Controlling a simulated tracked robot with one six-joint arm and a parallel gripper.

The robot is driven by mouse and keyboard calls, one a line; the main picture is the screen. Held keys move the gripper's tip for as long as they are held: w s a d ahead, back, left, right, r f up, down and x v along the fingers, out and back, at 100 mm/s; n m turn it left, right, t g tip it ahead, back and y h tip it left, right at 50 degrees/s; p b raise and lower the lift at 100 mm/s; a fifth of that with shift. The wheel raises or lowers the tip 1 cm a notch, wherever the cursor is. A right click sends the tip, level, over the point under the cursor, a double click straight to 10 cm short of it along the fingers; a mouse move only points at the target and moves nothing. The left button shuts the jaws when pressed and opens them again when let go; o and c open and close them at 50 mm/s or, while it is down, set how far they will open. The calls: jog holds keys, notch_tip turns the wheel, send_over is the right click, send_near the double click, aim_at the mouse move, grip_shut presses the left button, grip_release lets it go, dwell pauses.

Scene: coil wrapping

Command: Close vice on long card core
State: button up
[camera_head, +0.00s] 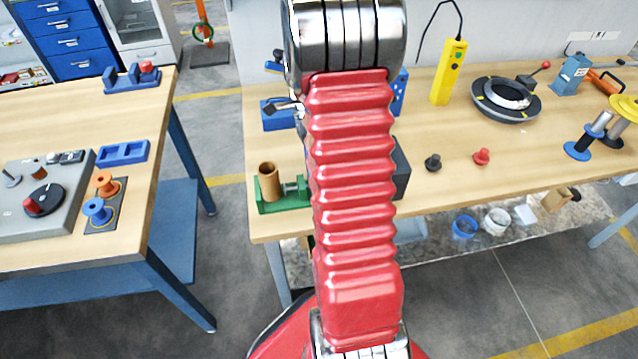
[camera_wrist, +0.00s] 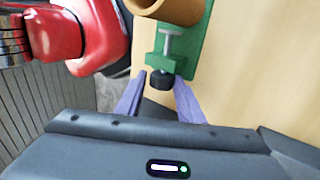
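The green vice (camera_head: 297,204) stands at the near left corner of the right workbench. The brown card core (camera_head: 268,183) is a hollow tube standing upright in it. In the wrist view, the vice (camera_wrist: 198,40) shows with its metal screw and black knob (camera_wrist: 162,80), and the core (camera_wrist: 172,10) is cut off by the top edge. My gripper (camera_wrist: 160,85) is open, its two purple fingers at either side of the knob. I cannot tell whether the fingertips touch it. In the head view my gripper is hidden behind my red arm.
The workbench (camera_head: 440,185) carries a black knob (camera_head: 433,162), a red knob (camera_head: 481,156), a yellow pendant (camera_head: 449,72) and a dark ring fixture (camera_head: 506,100). Another table (camera_head: 150,200) stands at the left with orange and blue spools. Bare wood lies right of the vice.

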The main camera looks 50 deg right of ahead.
jog(key=shift+s+a+f, duration=0.2)
jog(key=shift+s+f, duration=0.1)
jog(key=shift+s, duration=0.05)
jog(key=shift+s+a+r+t+h, duration=0.1)
jog(key=shift+t+h, duration=0.35)
jog(key=shift+t, duration=0.25)
jog(key=shift+s+a+t+h, duration=0.1)
jog(key=shift+t+h, duration=0.35)
jog(key=shift+t, duration=0.25)
jog(key=shift+d, duration=0.1)
jog(key=shift+r, duration=0.1)
jog(key=shift+s+t+h, duration=0.15)
jog(key=shift+t+h, duration=0.95)
jog(key=shift+t, duration=0.5)
jog(key=shift+a, duration=0.2)
